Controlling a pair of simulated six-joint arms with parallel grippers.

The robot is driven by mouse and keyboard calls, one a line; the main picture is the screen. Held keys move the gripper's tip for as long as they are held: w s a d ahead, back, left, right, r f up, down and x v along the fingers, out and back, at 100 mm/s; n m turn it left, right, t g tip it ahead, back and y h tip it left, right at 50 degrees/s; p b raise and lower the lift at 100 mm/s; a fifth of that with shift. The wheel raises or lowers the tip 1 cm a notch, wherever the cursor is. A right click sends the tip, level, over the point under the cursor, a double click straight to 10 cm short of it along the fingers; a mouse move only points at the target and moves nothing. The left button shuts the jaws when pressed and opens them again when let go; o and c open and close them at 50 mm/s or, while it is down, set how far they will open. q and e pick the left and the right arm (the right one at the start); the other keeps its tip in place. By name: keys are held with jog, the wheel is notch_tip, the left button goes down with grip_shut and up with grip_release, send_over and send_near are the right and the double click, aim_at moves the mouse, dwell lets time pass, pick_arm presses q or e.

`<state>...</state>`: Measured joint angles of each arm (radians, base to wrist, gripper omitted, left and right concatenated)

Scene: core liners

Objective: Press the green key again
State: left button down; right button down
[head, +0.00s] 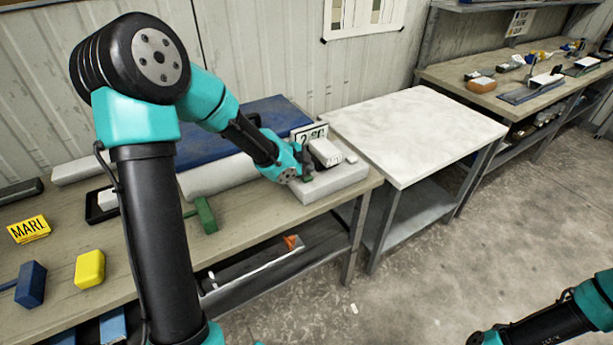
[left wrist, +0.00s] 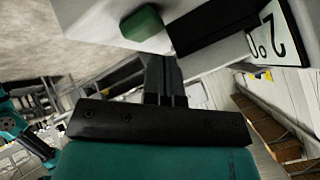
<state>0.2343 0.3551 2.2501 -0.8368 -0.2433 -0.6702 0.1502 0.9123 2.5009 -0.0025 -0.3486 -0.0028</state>
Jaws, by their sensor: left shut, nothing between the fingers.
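The green key (left wrist: 142,23) shows in the left wrist view as a rounded green block on the pale top of a device, just beyond my fingertips. In the head view my left gripper hides most of the key's area. The device is a pale slab (head: 335,183) at the right end of the left bench, with a number card (head: 309,132) behind it; part of the card (left wrist: 269,36) shows in the left wrist view. My left gripper (head: 306,175) is shut and empty, over the slab's left part. I cannot tell whether its tips touch the key.
A white block (head: 325,152) is at the slab's back. A green-headed tool (head: 206,215), a yellow block (head: 90,268) and a blue block (head: 31,284) lie on the left bench. A clear white table (head: 420,130) stands to the right.

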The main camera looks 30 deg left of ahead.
pick_arm(q)
jog(key=shift+r, duration=2.55)
